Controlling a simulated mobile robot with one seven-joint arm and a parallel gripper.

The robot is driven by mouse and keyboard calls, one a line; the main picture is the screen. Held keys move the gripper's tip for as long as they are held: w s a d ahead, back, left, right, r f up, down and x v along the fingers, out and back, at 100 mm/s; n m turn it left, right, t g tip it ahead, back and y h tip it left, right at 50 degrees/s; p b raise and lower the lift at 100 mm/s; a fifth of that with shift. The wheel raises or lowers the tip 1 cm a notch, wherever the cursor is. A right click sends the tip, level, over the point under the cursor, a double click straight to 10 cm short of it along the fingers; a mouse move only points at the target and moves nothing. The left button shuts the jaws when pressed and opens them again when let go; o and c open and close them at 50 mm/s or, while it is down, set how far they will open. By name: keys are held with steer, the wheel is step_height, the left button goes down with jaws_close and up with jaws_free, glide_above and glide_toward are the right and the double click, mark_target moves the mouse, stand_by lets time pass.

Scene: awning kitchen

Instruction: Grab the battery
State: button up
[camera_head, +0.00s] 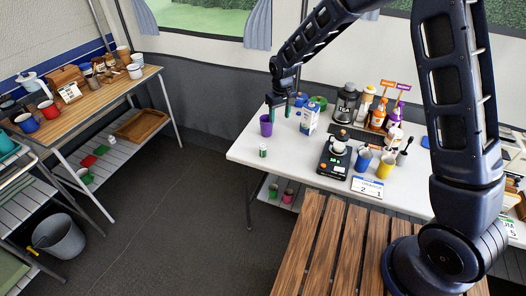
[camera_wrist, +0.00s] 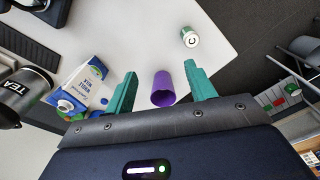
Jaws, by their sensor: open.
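The battery looks like a small green and white cylinder (camera_head: 263,150) standing near the front left edge of the white table (camera_head: 243,152). It also shows in the wrist view (camera_wrist: 190,38), with a white end and a dark letter C, beyond the right fingertip. My gripper (camera_head: 281,108) is above the table's back left part, its teal fingers pointing down. In the wrist view my gripper (camera_wrist: 160,71) is open, with a purple cup (camera_wrist: 162,90) seen between its fingers. The battery is apart from the fingers. Nothing is held.
The purple cup (camera_head: 266,125) stands behind the battery. A milk carton (camera_head: 309,118) is right of my gripper, with a tea jar (camera_head: 346,101) beyond. A black scale (camera_head: 335,160) sits farther right. The table around the battery is clear, with its edge close by.

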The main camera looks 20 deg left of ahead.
steer(key=n, duration=0.1)
glide_above(263, 145)
step_height(263, 145, down, 6)
steer(key=shift+f, duration=0.1)
steer(key=shift+s+a+f, duration=0.1)
steer(key=shift+s+f, duration=0.05)
steer(key=shift+f, duration=0.1)
step_height(263, 145, down, 10)
steer(key=shift+f, duration=0.25)
steer(key=c, duration=1.1)
